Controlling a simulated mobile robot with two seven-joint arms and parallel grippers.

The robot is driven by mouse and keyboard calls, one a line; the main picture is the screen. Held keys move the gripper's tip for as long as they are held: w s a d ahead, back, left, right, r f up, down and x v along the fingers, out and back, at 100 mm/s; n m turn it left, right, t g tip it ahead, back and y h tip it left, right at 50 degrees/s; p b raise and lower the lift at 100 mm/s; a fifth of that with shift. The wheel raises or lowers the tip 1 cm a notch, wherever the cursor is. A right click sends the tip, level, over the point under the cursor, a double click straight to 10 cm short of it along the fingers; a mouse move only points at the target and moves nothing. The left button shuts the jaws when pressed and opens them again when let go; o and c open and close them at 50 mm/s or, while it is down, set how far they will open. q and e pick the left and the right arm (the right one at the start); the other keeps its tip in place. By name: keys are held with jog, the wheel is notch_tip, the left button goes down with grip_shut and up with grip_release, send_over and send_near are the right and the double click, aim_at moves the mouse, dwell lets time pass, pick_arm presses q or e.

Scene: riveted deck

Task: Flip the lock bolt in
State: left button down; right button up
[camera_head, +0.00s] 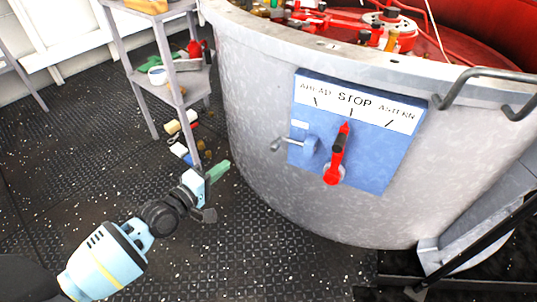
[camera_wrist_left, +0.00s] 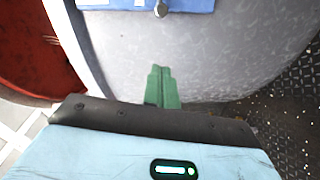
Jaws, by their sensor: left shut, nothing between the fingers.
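The blue panel (camera_head: 362,160) is on the curved grey drum wall, with a white AHEAD, STOP, ASTERN label (camera_head: 352,100). The lock bolt (camera_head: 291,143) is at the panel's left edge, its grey bent handle sticking out to the left. A red lever (camera_head: 338,155) with a dark grip stands nearly upright under STOP. My left gripper (camera_head: 219,171) has green fingers, shut and empty, left of and below the bolt, apart from it. The left wrist view shows the fingers (camera_wrist_left: 161,88) below the blue panel's edge (camera_wrist_left: 135,4) and a grey knob (camera_wrist_left: 160,10), probably the bolt's end.
A grey shelf rack (camera_head: 187,85) with loose items stands behind my left arm. A grey handrail (camera_head: 483,76) is on the drum's rim at right. Space between gripper and panel looks clear.

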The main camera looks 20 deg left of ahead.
pick_arm(q)
jog(key=shift+w+a+r+b, duration=0.1)
jog(key=shift+w+r+b, duration=0.05)
jog(key=shift+w, duration=0.3)
jog(key=shift+w+a+r+b, duration=0.1)
jog(key=shift+w+r+b, duration=0.05)
jog(key=shift+w, duration=0.3)
pick_arm(e)
jog(key=shift+w+f, duration=0.2)
jog(key=shift+f, duration=0.15)
pick_arm(q)
jog(key=shift+w, duration=0.1)
jog(key=w+d+f+b, duration=0.1)
jog(key=w+d+b, duration=0.1)
jog(key=w+d, duration=0.5)
jog(key=shift+x, duration=0.95)
pick_arm(e)
jog(key=shift+s+a+f, duration=0.1)
jog(key=shift+s+f, duration=0.1)
jog(key=shift+f, duration=0.4)
jog(key=shift+s+f, duration=0.15)
jog(key=shift+f, duration=0.45)
pick_arm(q)
jog(key=shift+a, duration=0.2)
pick_arm(e)
jog(key=shift+w, duration=0.1)
